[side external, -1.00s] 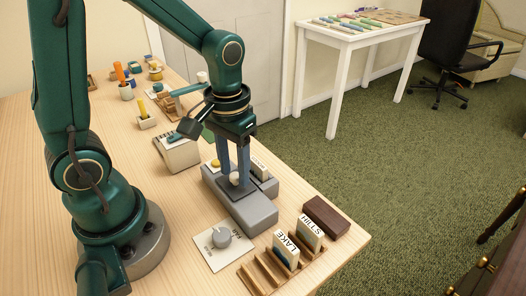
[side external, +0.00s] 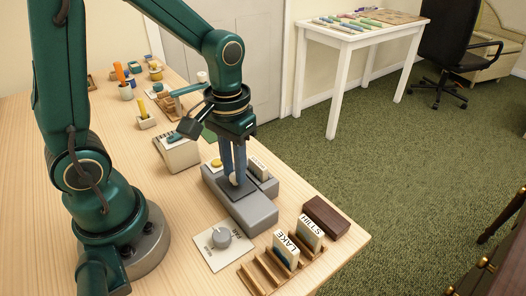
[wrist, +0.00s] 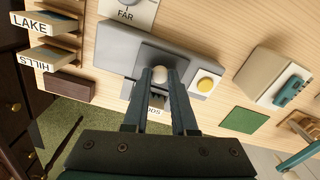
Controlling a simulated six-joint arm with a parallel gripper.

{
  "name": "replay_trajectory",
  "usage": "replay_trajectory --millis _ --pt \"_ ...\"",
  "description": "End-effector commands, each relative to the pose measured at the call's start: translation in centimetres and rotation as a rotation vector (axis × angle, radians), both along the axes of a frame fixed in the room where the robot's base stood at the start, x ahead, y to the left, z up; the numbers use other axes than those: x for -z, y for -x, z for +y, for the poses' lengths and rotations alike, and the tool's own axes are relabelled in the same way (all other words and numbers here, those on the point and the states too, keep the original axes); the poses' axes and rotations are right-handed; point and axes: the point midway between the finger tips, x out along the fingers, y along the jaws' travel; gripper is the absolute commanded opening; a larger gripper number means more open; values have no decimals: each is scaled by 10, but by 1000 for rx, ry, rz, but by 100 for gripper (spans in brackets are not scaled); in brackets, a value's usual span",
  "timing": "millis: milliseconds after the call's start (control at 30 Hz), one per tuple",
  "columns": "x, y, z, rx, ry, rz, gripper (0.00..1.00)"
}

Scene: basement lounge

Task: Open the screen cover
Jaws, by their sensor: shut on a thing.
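A grey boxy device (side external: 252,211) stands on the wooden table. A dark plate (wrist: 165,54), which looks like the screen cover, lies on its top and carries a small round white knob (wrist: 159,74). My gripper (side external: 234,181) points down over the device, and its two fingers are shut on the white knob. In the wrist view the knob shows between the fingertips (wrist: 160,80). In the side view the fingers partly hide the knob and plate. I cannot see a screen uncovered.
A dial panel (side external: 222,238) lies in front of the device. A wooden rack (side external: 267,270) with LAKE and HILLS cards stands at the front right, beside a dark brown block (side external: 326,222). A yellow button (wrist: 206,85) is beside the device. A cream box (side external: 178,151) stands behind it.

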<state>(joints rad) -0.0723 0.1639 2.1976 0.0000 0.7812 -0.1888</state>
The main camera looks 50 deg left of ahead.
Motion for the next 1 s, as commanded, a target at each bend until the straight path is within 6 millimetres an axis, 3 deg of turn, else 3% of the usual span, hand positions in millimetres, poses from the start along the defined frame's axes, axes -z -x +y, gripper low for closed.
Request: replay_trajectory --millis 633,1000 --pt "-1 0 0 -1 0 -5 0" --pt "-2 42 0 -2 0 -8 0"
